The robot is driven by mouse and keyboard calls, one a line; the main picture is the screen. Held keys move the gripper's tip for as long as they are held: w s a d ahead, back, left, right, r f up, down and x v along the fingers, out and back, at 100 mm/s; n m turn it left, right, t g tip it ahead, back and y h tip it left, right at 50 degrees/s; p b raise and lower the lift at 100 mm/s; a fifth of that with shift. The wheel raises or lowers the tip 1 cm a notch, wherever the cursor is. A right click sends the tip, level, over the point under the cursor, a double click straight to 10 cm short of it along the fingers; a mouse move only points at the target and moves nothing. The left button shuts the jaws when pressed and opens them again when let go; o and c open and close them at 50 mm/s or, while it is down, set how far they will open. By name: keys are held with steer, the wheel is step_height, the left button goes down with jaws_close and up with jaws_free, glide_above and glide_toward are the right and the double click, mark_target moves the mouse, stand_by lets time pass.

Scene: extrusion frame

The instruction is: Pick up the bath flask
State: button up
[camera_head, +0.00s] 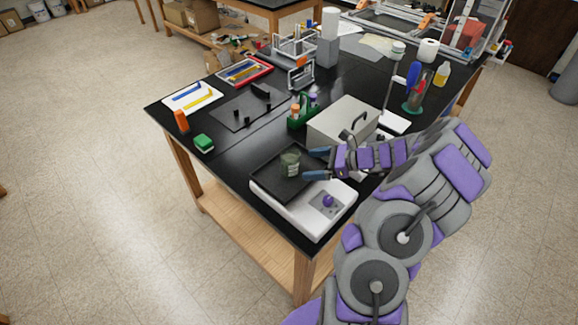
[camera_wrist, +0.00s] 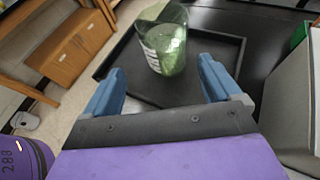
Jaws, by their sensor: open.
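The bath flask (camera_head: 290,163) is a clear, greenish glass vessel with a white printed label. It stands upright on the black tray-like top (camera_head: 262,184) of a white bench device. In the wrist view the flask (camera_wrist: 165,45) is ahead of my gripper, roughly centred between the fingers but beyond their tips. My gripper (camera_head: 318,163) is open, with its two blue fingers apart and nothing between them; they also show in the wrist view (camera_wrist: 160,80). In the head view the fingers point left toward the flask, just to its right, and appear not to touch it.
A grey box with a handle (camera_head: 342,122) stands close behind my gripper. The white device (camera_head: 325,208) with a purple knob is in front. A green tube rack (camera_head: 301,113) is behind the flask. A green block (camera_head: 203,143) and orange item (camera_head: 181,121) sit left, with clear black tabletop between.

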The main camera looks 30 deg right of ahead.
mark_target(298, 165)
steer(key=x, duration=0.3)
steer(key=shift+w+a+f, duration=0.1)
steer(key=shift+w+f, duration=0.05)
steer(key=shift+w, duration=0.05)
steer(key=shift+w+d+f+b, duration=0.2)
steer(key=shift+w+d+b, duration=0.05)
steer(key=shift+b, duration=0.1)
steer(key=x, duration=0.3)
steer(key=b+x, duration=0.1)
steer(key=x, duration=0.1)
steer(key=shift+r, duration=0.3)
steer(key=shift+w+a, duration=0.15)
steer(key=shift+a, duration=0.3)
steer(key=shift+d, duration=0.45)
steer(key=shift+c, duration=1.1)
steer(key=shift+d, duration=0.3)
steer(key=c, duration=0.3)
steer(key=shift+a, duration=0.55)
steer(key=c, duration=0.6)
steer(key=shift+c, duration=0.4)
steer(key=shift+d, duration=0.15)
